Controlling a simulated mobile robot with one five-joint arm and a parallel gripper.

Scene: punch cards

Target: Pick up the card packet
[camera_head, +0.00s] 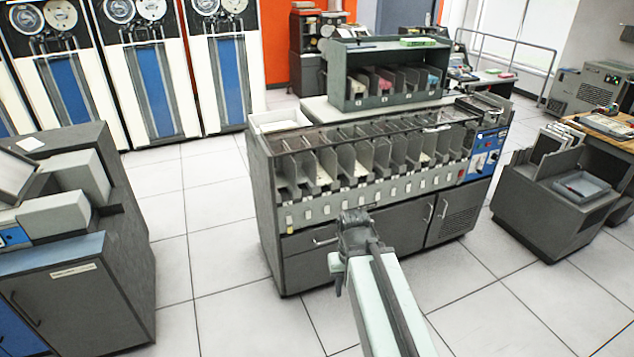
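I cannot tell which item is the card packet. Small packet-like items sit in the compartments of a grey-green rack (347,62) on top of the card sorter. A flat green item (418,42) lies on top of the rack. My gripper (355,216) is in front of the sorter's lower front, low and short of the rack in the picture. Its fingers are small and dark, so I cannot tell whether it is open or shut. Nothing is visibly held.
The grey sorter (385,228) with a row of open pockets stands in the middle. A grey machine (85,300) stands at the left and a low grey cabinet (545,215) at the right. Tape cabinets (145,90) line the back. Tiled floor (215,260) is clear between them.

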